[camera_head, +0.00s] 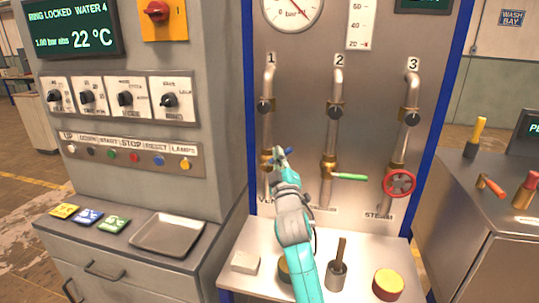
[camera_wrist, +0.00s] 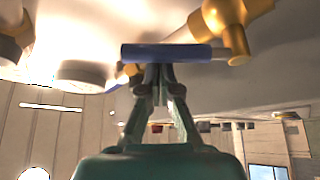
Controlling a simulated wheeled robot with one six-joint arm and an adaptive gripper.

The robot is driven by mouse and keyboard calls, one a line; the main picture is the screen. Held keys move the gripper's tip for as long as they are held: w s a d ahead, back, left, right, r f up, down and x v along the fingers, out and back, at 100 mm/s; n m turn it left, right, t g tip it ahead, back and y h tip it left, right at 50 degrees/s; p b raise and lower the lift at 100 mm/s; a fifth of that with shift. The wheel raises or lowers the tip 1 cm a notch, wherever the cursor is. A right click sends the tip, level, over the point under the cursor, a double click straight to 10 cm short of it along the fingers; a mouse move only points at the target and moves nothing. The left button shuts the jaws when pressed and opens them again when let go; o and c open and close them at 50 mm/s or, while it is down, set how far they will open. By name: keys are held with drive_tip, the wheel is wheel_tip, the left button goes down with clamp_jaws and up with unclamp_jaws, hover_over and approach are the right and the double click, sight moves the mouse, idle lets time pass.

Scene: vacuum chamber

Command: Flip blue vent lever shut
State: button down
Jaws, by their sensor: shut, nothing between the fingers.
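The blue vent lever (camera_wrist: 180,53) lies level across the top middle of the wrist view, its right end joined by a metal stem to a brass valve (camera_wrist: 228,14). In the head view the lever (camera_head: 288,151) is a small blue bit beside the brass valve (camera_head: 267,161) on pipe 1, mostly hidden by my gripper (camera_head: 279,153). My gripper is shut and empty. In the wrist view its fingertips (camera_wrist: 160,74) are just below the lever's grip; I cannot tell whether they touch it.
Pipe 2 has a green-handled lever (camera_head: 350,177) and pipe 3 a red handwheel (camera_head: 399,183), both right of my arm.

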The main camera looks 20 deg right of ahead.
drive_tip(key=shift+s+d+f, duration=0.2)
drive_tip(key=shift+d+f, duration=0.1)
drive_tip(key=shift+f, duration=0.5)
drive_tip(key=shift+s+d+f, duration=0.25)
drive_tip(key=shift+d+f, duration=0.1)
drive_tip(key=shift+f, duration=0.45)
drive_tip(key=shift+s+d+f, duration=0.2)
drive_tip(key=shift+d+f, duration=0.1)
drive_tip(key=shift+f, duration=0.5)
